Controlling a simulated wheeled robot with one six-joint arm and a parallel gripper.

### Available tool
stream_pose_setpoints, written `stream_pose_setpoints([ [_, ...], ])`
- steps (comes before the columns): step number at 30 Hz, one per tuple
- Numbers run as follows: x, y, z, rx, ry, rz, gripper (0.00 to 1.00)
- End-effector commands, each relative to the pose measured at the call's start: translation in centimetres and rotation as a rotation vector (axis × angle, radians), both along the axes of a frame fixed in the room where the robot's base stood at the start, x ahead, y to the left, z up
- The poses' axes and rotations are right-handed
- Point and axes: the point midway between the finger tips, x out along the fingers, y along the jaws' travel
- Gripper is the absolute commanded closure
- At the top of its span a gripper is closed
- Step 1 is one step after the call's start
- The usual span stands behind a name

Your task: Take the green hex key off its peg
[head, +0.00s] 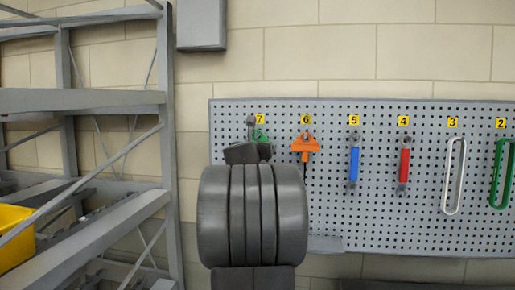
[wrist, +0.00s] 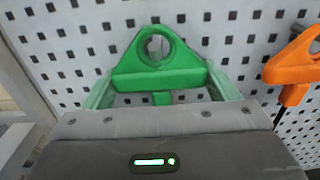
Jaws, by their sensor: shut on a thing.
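The green hex key (wrist: 152,80) is in the middle of the wrist view, with its ringed handle up against the pegboard. A grey peg end shows inside the ring, so the key appears to hang on its peg. My gripper (wrist: 162,92) is shut on the handle, below the ring. The key's lower part is hidden behind my gripper. In the head view only a little of the green key (head: 262,136) shows under label 7, behind my arm.
An orange tool (head: 305,146) hangs just right, under label 6. Blue (head: 354,163), red (head: 404,167), white (head: 446,190) and green loop (head: 497,182) items hang farther right on the pegboard (head: 330,220). A grey shelf rack (head: 85,100) with a yellow bin (head: 14,235) stands left.

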Motion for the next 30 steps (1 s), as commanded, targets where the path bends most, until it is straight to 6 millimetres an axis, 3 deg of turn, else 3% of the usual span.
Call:
stream_pose_setpoints([
  [30, -1.2, 0.2, 0.3, 0.0, -0.001, 0.0, 0.42],
])
